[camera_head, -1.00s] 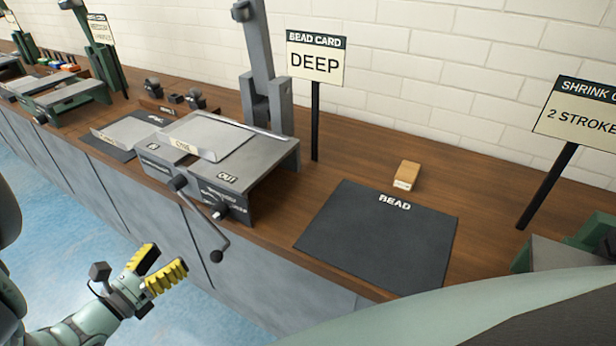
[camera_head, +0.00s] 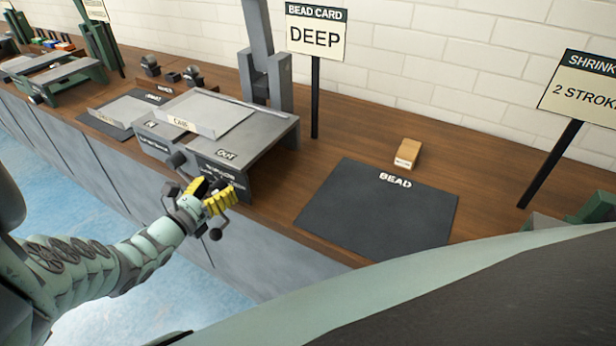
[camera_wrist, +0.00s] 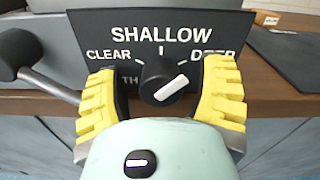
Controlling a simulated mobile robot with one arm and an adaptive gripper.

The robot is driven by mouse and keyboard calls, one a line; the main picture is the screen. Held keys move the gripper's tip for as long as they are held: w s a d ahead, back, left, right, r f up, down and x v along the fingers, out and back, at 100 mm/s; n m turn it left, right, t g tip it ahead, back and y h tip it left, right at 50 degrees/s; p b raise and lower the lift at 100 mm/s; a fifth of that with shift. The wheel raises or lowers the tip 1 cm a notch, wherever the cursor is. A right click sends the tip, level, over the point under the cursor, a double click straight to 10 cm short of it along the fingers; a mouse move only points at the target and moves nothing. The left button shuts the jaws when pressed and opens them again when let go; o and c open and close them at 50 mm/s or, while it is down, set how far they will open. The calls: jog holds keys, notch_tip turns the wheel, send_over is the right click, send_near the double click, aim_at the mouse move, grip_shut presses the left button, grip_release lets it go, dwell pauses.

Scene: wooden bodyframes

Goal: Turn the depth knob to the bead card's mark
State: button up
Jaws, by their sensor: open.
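In the wrist view the black depth knob (camera_wrist: 166,80) sits on a dark panel (camera_wrist: 120,25) lettered CLEAR, SHALLOW and DEEP from left to right. The white bar on the knob slants up to the right, toward the DEEP side. My gripper (camera_head: 211,190) is at the machine's front face, its yellow fingers open; in the wrist view they stand on either side of the knob, with contact unclear.
A dark BEAD mat (camera_head: 380,220) and a small wooden block (camera_head: 407,153) lie to the right. The shrink card (camera_head: 582,87) stands at far right.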

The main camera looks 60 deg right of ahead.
jog(key=shift+a, duration=0.1)
grip_shut()
dwell(0.6)
